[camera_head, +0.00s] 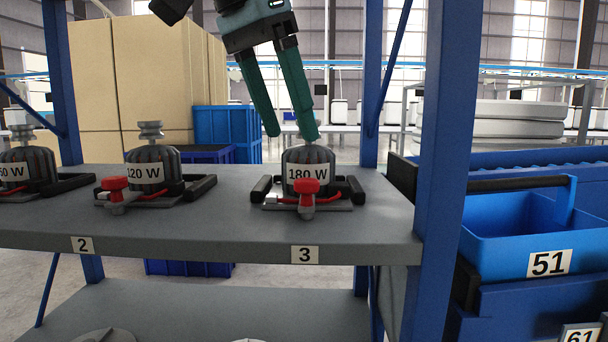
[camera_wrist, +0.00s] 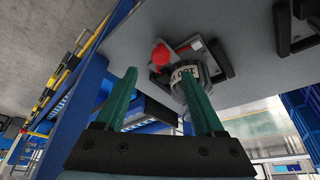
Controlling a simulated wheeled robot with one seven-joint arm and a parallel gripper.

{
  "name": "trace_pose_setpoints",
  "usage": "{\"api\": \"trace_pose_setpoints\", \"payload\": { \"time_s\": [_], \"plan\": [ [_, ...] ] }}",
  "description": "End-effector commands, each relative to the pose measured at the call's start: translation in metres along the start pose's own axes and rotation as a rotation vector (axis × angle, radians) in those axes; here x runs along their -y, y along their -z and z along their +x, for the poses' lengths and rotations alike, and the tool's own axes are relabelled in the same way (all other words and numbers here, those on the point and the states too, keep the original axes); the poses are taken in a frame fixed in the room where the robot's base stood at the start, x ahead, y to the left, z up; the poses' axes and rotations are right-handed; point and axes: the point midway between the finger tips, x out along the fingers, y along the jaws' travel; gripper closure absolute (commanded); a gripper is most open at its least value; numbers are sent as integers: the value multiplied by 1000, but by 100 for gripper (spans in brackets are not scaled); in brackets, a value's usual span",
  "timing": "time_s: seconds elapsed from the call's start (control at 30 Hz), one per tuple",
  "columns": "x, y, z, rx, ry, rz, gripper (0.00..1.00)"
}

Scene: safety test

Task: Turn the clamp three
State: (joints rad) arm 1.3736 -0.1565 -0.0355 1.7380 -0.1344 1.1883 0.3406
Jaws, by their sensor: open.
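Clamp three is a red-handled clamp (camera_head: 306,187) on a flat base above the shelf label 3 (camera_head: 305,255). It stands in front of a dark ribbed cylinder (camera_head: 309,166) with a 180 W tag, between two black handles. My gripper (camera_head: 293,136) points down from above with two teal fingers spread and nothing between them. One fingertip overlaps the top of the cylinder in the head view; I cannot tell whether it touches. In the wrist view a red knob (camera_wrist: 161,54) and a tagged cylinder (camera_wrist: 187,76) show beyond the open fingers, the cylinder partly hidden by one.
A second red-handled clamp (camera_head: 115,190) with a 120 W cylinder (camera_head: 152,168) stands to the left, above label 2. A blue shelf post (camera_head: 440,130) rises close on the right. Beyond it is a blue bin (camera_head: 515,225) marked 51. Cardboard boxes (camera_head: 140,70) stand behind.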

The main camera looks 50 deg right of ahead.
Motion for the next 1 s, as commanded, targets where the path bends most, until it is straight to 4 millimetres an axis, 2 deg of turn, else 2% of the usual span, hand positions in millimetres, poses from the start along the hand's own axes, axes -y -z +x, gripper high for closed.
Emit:
{"api": "trace_pose_setpoints", "payload": {
  "time_s": [0.03, 0.2, 0.4, 0.8, 1.0],
  "plan": [
    [0, -2, 14, 4, -2, 0, 29],
    [0, -2, 45, 4, -1, -1, 29],
    [0, -1, 68, 2, 0, -1, 29],
    [1, 0, 74, -1, 2, -2, 29],
    [1, 0, 74, -1, 2, -2, 51]
  ]
}}
